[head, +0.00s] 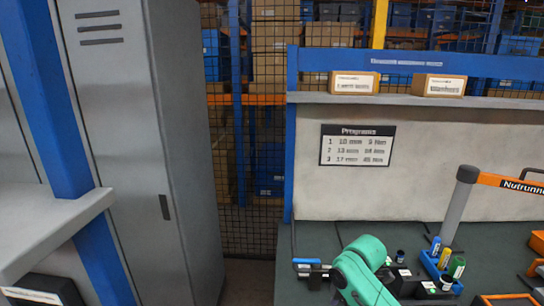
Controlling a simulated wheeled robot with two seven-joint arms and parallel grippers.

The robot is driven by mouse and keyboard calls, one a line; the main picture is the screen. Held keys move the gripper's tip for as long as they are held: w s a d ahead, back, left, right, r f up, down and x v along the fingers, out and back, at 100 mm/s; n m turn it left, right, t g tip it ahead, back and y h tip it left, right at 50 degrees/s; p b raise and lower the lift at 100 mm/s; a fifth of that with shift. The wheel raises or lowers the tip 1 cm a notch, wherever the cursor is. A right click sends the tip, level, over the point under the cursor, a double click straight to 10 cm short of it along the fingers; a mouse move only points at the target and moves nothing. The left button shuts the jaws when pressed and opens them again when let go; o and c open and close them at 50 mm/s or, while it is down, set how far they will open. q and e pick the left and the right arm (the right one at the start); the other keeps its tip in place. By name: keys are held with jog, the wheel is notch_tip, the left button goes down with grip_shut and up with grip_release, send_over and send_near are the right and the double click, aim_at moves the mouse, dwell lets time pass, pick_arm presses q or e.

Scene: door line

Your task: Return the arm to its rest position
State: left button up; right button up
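A teal link of one of my arms (362,268) rises from the bottom edge, right of centre, in the head view. It is in front of the dark bench (320,240) and hides part of the items there. I cannot tell from this view which arm it belongs to. No fingertips of either gripper show, and I see nothing held.
A blue holder with coloured cylinders (436,262) and small black devices (312,270) are around the arm link. A grey post (458,208) carries an orange arm labelled Nutrunner (510,184). A grey locker (125,130) stands left. Two boxes (354,82) sit on the shelf.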

jog(key=s+a+f+m+y, duration=0.1)
jog(key=s+a+f+m, duration=0.25)
jog(key=s+f, duration=0.2)
jog(key=s+d+f+m+t+h, duration=0.1)
jog(key=s+d+m+t+h, duration=0.1)
jog(key=s+d+m, duration=1)
jog(key=s+a+f+b, duration=0.1)
jog(key=s+f, duration=0.1)
jog(key=f, duration=1)
jog(key=s+a+f, duration=0.1)
jog(key=s+f, duration=0.1)
jog(key=f, duration=0.9)
jog(key=s+d+f+g+b, duration=0.1)
jog(key=s+d+f+g, duration=0.1)
jog(key=s+f, duration=1.4)
jog(key=shift+s+d, duration=0.35)
jog(key=shift+s, duration=0.05)
jog(key=shift+m, duration=0.25)
